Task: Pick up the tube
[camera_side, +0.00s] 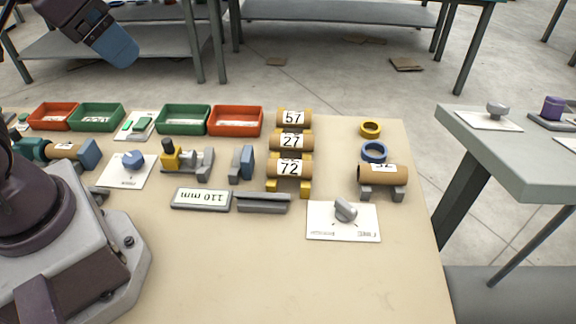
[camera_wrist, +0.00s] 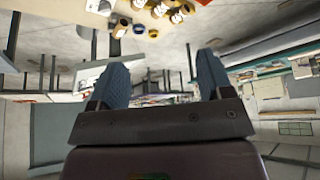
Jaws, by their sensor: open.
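Several brown cardboard tubes lie on the tan table in the side view. Tubes labelled 57 (camera_side: 280,119), 27 (camera_side: 277,144) and 72 (camera_side: 275,171) lie in a row, with yellow supports under the front one. Another tube (camera_side: 370,178), its label only partly readable, rests on two grey blocks at the right. A tube (camera_side: 62,151) also sits in the teal and blue fixture at the left. My gripper (camera_side: 120,50) is high at the upper left, well away from the tubes. In the wrist view its blue fingers (camera_wrist: 160,80) are wide apart with nothing between them.
Red bins (camera_side: 235,122) and green bins (camera_side: 183,120) line the table's back. Yellow (camera_side: 370,130) and blue (camera_side: 374,152) rings lie behind the right tube. A knob card (camera_side: 343,220) and a 110 mm sign (camera_side: 201,199) lie in front. The table's front is clear.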

